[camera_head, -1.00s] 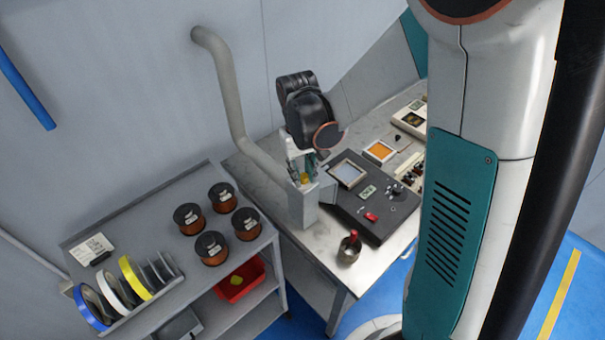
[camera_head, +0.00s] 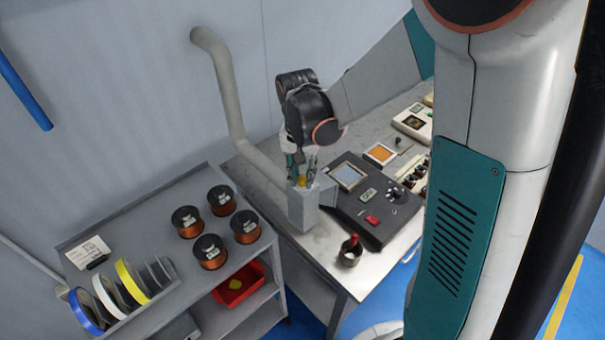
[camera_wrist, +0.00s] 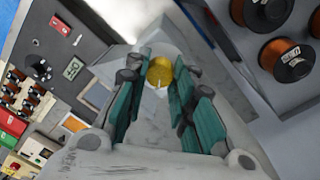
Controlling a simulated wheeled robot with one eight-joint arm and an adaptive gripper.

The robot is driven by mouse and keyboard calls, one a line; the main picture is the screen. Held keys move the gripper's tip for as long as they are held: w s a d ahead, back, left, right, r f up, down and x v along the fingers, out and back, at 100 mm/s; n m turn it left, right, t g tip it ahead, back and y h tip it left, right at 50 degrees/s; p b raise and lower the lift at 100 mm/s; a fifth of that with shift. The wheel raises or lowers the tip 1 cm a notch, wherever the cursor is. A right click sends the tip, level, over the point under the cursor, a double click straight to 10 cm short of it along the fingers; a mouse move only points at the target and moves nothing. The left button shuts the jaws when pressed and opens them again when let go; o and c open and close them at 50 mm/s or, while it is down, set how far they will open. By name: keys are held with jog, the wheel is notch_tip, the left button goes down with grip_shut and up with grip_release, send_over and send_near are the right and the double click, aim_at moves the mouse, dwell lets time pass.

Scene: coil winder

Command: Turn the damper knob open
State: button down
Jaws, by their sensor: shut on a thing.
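The damper knob is the yellow knob (camera_wrist: 160,71) on top of the grey damper box (camera_head: 301,212) at the end of the grey duct pipe. In the wrist view it sits between my gripper's two teal fingers, with a small light pointer mark on its near side. My gripper (camera_wrist: 159,80) points down at it and is shut on it. In the head view my gripper (camera_head: 302,176) stands over the box, and only a small bit of yellow shows between the fingers.
A dark control console (camera_head: 376,205) stands close to the right of the box on the grey bench. A grey shelf (camera_head: 130,225) with several copper wire spools is at the left. The grey duct (camera_head: 225,90) rises behind.

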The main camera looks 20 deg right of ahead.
aim_at(301, 177)
dwell(0.4)
jog(key=c, duration=1.3)
grip_release()
jog(key=shift+c, duration=0.2)
notch_tip(301, 177, up, 12)
jog(key=shift+w+a, duration=0.2)
